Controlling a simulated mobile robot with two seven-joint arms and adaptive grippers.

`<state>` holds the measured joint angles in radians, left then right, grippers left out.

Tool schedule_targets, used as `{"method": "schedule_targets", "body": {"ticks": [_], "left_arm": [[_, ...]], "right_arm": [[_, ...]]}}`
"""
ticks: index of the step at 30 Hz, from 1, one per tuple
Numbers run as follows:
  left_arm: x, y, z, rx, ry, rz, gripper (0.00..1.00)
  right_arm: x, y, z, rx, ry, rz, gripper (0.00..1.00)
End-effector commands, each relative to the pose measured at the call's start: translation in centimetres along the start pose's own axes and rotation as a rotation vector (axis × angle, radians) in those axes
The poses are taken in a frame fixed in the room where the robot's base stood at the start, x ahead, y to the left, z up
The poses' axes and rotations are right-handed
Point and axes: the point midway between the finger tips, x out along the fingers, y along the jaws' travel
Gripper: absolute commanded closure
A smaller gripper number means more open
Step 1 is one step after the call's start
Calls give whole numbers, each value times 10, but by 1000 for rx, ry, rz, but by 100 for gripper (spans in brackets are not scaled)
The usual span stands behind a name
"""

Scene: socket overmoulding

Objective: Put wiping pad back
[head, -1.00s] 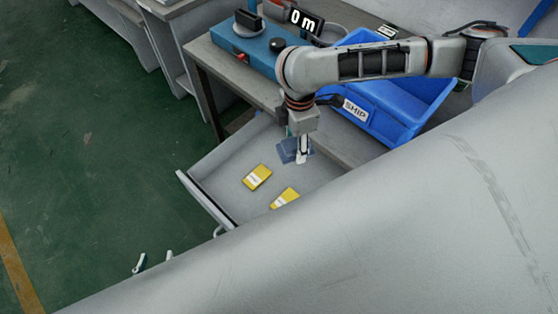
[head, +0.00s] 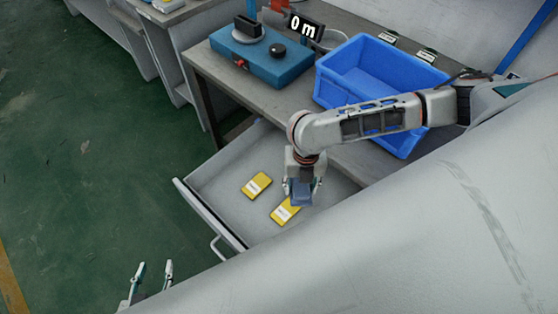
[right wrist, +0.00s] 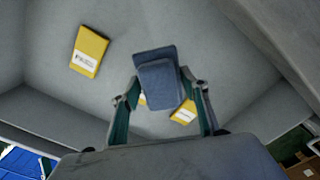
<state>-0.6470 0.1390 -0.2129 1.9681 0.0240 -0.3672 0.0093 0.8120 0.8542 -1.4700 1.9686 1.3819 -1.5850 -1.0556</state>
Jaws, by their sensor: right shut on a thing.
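A blue wiping pad (head: 301,198) is gripped between the fingers of my right gripper (head: 302,186), over the open drawer (head: 222,208). In the right wrist view the pad (right wrist: 160,82) shows as a folded, two-layer blue cloth between the fingertips, with the drawer floor behind it. I cannot tell for sure whether it touches the drawer floor. It partly hides one yellow packet (head: 284,213) under or behind it. My left gripper (head: 154,266) is low at the left, over the green floor, its two fingers apart and empty.
Another yellow packet (head: 257,185) lies in the drawer, left of the pad. The drawer's left part has bare floor.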

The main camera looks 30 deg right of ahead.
Motion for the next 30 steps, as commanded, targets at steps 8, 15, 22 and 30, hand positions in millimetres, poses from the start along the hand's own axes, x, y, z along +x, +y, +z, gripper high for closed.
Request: {"method": "schedule_targets", "body": {"ticks": [8, 15, 22, 30], "left_arm": [[5, 2, 13, 0, -10, 2, 60], [8, 4, 25, -1, -22, 5, 60], [9, 5, 27, -1, -23, 5, 60], [13, 6, 35, -3, -25, 6, 60]], "right_arm": [[2, 30, 64, 4, -2, 0, 79], [2, 50, 107, 3, 0, -1, 79], [1, 56, 122, 3, 1, -1, 79], [31, 58, 127, 3, 4, -3, 79]]}}
